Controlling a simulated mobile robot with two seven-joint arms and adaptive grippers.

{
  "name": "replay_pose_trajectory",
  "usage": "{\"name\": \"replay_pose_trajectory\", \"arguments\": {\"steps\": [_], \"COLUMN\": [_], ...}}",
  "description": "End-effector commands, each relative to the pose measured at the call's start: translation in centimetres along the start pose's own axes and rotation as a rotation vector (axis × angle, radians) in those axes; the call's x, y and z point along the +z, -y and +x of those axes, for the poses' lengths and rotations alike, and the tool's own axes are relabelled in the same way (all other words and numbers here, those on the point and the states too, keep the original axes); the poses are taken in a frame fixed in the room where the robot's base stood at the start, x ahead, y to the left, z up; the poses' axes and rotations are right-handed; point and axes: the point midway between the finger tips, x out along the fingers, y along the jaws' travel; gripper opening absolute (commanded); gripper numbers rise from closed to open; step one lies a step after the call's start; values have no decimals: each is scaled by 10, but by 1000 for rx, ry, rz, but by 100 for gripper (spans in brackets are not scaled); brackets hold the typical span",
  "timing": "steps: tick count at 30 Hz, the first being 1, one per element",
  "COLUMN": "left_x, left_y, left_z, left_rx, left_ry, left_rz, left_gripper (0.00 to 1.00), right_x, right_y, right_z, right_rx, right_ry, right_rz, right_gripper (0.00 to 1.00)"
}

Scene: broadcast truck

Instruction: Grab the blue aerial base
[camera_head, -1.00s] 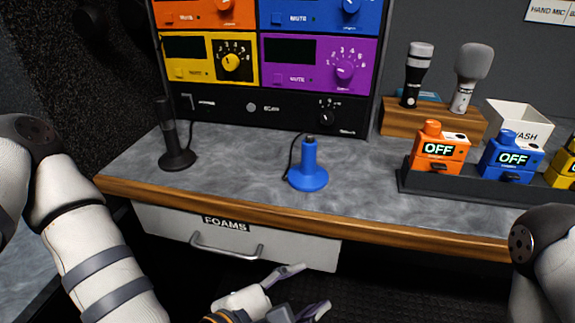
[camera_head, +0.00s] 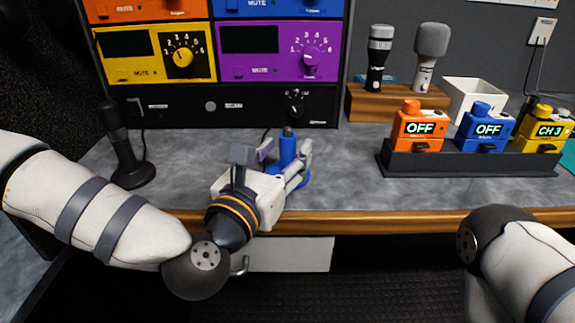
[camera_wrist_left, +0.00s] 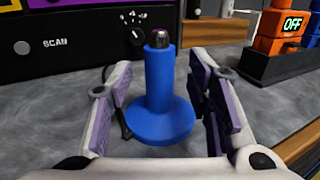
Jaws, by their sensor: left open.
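The blue aerial base (camera_head: 289,148) stands upright on the grey counter, a round foot with a post and a dark metal tip. It also shows in the left wrist view (camera_wrist_left: 160,85), centred between the two fingers. My left gripper (camera_head: 278,158) is open around the blue base, one finger on each side. In the wrist view a gap shows between each finger and the post, so the left gripper (camera_wrist_left: 162,105) is not closed on it. My gripper hides part of the base's foot in the head view. My right gripper is out of view; only part of that arm shows.
A black aerial base (camera_head: 127,150) stands to the left on the counter. A rack of coloured panels (camera_head: 215,105) rises behind. To the right are a wooden microphone stand (camera_head: 400,105), a white bin (camera_head: 474,100) and a dark tray (camera_head: 470,163) of coloured packs. A drawer (camera_head: 290,255) is below.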

Motion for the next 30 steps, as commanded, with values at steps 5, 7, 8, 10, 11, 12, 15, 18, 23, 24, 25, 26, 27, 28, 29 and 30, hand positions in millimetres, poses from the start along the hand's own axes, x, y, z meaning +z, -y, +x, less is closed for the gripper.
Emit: {"name": "replay_pose_trajectory", "arguments": {"steps": [5, 7, 8, 10, 11, 12, 15, 18, 23, 24, 25, 26, 27, 28, 29, 30], "left_x": [0, -1, -1, -1, -1, -1, -1, -1, 0, 0, 0, 1, 3, 5, 8, 13], "left_y": [0, 0, 0, 0, 0, 0, 0, 0, 0, 0, 0, 0, 0, 0, 0, 0], "left_z": [20, 21, 21, 20, 20, 20, 20, 20, 20, 20, 20, 20, 20, 20, 20, 20], "left_rx": [-1, -1, -1, -1, -1, -1, -1, -1, 0, 0, 0, 0, 0, 0, 0, 1], "left_ry": [0, -1, -1, -2, -2, -2, -2, -2, 1, 1, 1, 1, 2, 2, 3, 4], "left_rz": [1, 1, 1, 1, 1, 1, 1, 1, 1, 2, 2, 2, 2, 1, 1, 2], "left_gripper": [46, 46, 46, 46, 44, 34, 12, 0, 0, 0, 0, 0, 0, 0, 0, 0], "right_x": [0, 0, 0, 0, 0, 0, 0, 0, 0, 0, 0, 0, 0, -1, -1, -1], "right_y": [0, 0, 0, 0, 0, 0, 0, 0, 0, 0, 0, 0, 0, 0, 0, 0], "right_z": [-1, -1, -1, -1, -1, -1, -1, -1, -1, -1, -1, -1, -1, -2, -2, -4], "right_rx": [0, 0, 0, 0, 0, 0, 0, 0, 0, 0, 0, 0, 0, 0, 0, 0], "right_ry": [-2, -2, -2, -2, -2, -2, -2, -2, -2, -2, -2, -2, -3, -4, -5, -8], "right_rz": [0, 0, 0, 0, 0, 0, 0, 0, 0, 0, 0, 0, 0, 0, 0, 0], "right_gripper": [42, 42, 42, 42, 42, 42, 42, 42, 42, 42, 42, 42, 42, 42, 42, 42]}}
